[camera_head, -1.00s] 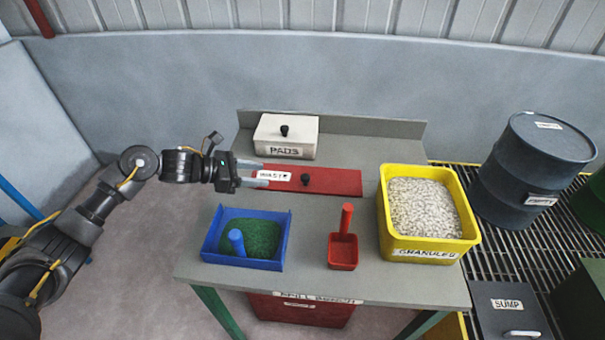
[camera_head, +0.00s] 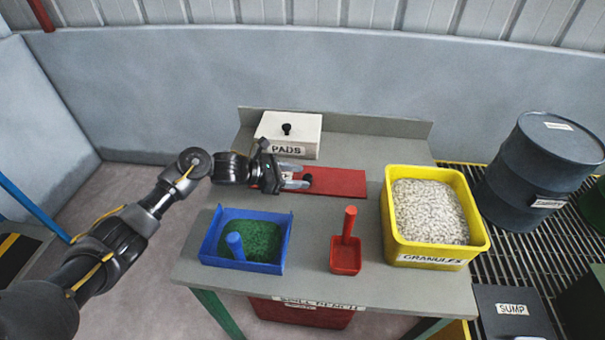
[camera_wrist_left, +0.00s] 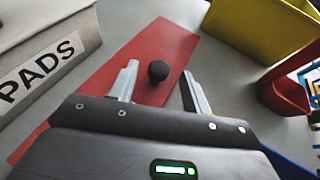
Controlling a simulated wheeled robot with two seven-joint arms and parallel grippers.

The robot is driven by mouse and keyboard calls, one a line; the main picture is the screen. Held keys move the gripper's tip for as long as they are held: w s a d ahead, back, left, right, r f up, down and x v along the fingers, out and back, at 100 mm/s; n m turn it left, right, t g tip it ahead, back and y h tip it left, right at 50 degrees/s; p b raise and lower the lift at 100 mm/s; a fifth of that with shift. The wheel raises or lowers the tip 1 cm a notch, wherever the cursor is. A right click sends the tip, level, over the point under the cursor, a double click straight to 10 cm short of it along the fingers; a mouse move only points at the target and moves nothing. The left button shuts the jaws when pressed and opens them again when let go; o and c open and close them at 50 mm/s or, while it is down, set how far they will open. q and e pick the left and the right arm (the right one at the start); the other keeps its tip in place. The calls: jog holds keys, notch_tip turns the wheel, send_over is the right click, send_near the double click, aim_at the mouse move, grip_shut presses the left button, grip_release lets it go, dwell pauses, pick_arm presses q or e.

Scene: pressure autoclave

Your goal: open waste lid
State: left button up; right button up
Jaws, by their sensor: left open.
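The waste lid (camera_head: 340,182) is a flat red panel lying on the grey bench, shut as far as I can see. Its small black knob (camera_head: 308,179) also shows in the left wrist view (camera_wrist_left: 158,71). My left gripper (camera_head: 301,177) is open, with its two pale fingers reaching over the lid from the left. In the left wrist view the fingers (camera_wrist_left: 160,84) stand on either side of the knob, which is near their tips and not gripped. The lid's white label is mostly hidden behind the gripper. My right gripper is not in view.
The white PADS box (camera_head: 288,136) stands close behind the gripper. A blue tray with green granules (camera_head: 246,240), a red scoop (camera_head: 346,256) and the yellow granules bin (camera_head: 432,258) stand around the lid. A red bin (camera_head: 304,312) is under the bench (camera_head: 330,289).

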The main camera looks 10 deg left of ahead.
aim_at(308, 175)
pick_arm(q)
jog(key=shift+x, duration=1.05)
grip_shut()
